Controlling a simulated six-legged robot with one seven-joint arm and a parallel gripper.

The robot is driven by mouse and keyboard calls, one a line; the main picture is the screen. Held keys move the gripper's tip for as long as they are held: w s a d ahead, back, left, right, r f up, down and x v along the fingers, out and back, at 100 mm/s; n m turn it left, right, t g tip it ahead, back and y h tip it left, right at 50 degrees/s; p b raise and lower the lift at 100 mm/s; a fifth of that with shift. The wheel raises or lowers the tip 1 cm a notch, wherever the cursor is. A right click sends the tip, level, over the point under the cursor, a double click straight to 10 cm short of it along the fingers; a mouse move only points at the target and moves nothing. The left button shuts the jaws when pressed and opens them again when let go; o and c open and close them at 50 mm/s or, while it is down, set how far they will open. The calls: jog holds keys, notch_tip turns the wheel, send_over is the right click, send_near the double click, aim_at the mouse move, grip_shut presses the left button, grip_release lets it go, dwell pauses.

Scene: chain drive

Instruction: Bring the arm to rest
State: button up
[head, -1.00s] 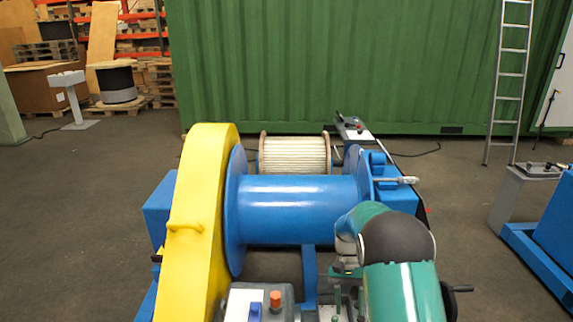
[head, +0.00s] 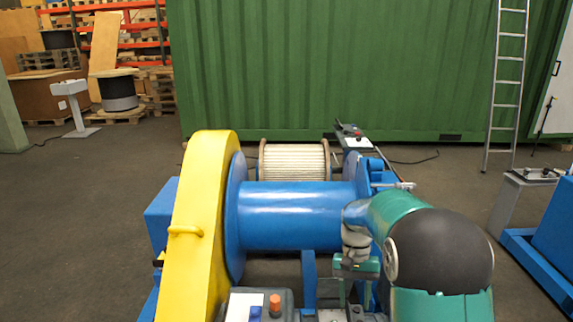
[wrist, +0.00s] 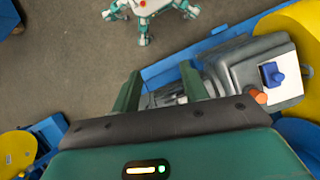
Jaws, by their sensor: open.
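My gripper (wrist: 161,86) is open and empty in the wrist view, with its two green fingers apart and bare floor and part of the machine beyond them. In the head view my green arm bends at a dark elbow cap on the right. Its wrist hangs in front of the right end of the blue drum (head: 290,215); the fingertips are hard to make out there. A grey control box (head: 257,304) with a blue switch and an orange button sits below and left of the wrist. It also shows in the wrist view (wrist: 272,75), right of the fingers.
A yellow guard (head: 195,235) stands at the drum's left. A rope spool (head: 294,161) lies behind the drum. A green container (head: 330,70) closes off the back.

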jog(key=s+r+n+t, duration=0.2)
jog(key=s+r+t, duration=0.3)
jog(key=s+r, duration=0.75)
jog(key=s+a+r+n+t, duration=0.1)
jog(key=s+r+t, duration=0.3)
jog(key=s, duration=0.5)
jog(key=shift+s+a+t, duration=0.15)
jog(key=shift+s+t, duration=0.1)
jog(key=shift+t, duration=0.45)
jog(key=shift+c, duration=0.8)
